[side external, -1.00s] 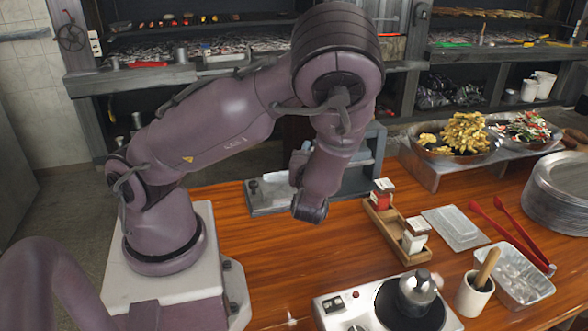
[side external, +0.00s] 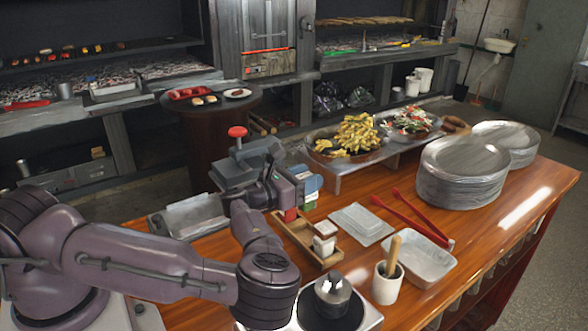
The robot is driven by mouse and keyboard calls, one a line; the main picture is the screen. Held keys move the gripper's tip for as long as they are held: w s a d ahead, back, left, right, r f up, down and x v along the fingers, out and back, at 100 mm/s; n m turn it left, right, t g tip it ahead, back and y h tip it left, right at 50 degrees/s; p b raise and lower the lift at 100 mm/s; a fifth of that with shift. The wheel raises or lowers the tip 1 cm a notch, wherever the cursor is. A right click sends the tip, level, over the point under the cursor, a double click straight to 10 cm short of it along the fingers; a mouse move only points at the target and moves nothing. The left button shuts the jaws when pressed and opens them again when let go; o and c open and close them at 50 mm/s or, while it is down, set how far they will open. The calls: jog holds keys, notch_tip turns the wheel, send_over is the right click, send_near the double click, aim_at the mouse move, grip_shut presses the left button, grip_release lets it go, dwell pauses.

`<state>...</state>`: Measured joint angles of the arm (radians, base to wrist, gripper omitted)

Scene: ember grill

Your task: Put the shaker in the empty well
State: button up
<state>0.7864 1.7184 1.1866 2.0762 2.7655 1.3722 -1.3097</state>
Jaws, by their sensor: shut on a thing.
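The wooden caddy (side external: 297,238) stands on the counter and runs from my gripper toward the cooker. My gripper (side external: 288,204) is over the caddy's far end, shut on a red shaker (side external: 290,214), which is mostly hidden by the gripper. I cannot tell whether the shaker's base touches the caddy. The middle of the caddy looks bare; the arm and gripper hide part of its left side and far end, so the empty well is not clear to see.
A grey press with a red knob (side external: 237,132) stands just behind my gripper, with a small white, blue and green box (side external: 309,184) close by.

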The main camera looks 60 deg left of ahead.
aim_at(304, 208)
jog(key=shift+f, duration=4)
jog(key=shift+s, duration=0.1)
jog(key=o, duration=1.1)
jog(key=shift+c, duration=0.2)
